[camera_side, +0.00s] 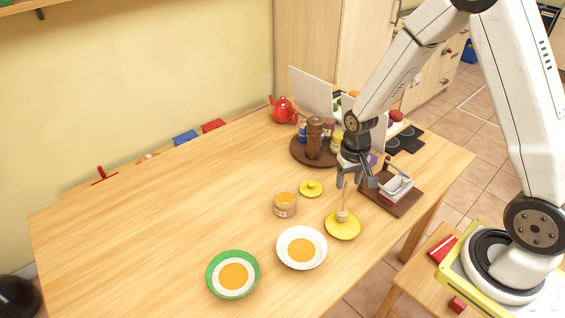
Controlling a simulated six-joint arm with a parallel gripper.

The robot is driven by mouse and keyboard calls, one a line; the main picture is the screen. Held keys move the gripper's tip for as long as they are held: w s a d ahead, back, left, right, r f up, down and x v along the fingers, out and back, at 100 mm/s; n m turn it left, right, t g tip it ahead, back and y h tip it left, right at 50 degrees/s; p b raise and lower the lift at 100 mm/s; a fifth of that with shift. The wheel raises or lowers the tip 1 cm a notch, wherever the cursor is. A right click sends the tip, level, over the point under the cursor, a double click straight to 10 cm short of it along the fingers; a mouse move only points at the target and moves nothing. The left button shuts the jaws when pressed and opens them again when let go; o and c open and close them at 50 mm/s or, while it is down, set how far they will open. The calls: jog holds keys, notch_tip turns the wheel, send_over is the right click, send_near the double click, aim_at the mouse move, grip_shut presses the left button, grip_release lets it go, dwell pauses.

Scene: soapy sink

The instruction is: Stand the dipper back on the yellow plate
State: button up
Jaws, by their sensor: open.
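The honey dipper (342,215) stands upright, head down, on the yellow plate (344,234), with its thin handle pointing up. My gripper (355,183) is open just above it. The top of the handle reaches up near the fingers, closer to the left one. I cannot tell from this one view whether the handle is between the fingers or touches one.
A glass honey jar (285,208) and a yellow lid (311,188) lie left of the plate. A white plate (302,261) and a green-rimmed plate (233,289) stand in front. Behind are a round tray (303,160) of jars and a brown board (402,206). The table's left is clear.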

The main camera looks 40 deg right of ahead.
jog(key=shift+r, duration=4.15)
jog(key=s+a+r+n+t, duration=0.2)
jog(key=s+a+n, duration=0.2)
jog(key=s, duration=0.4)
jog(key=shift+a+n+t, duration=0.3)
jog(key=shift+a, duration=0.25)
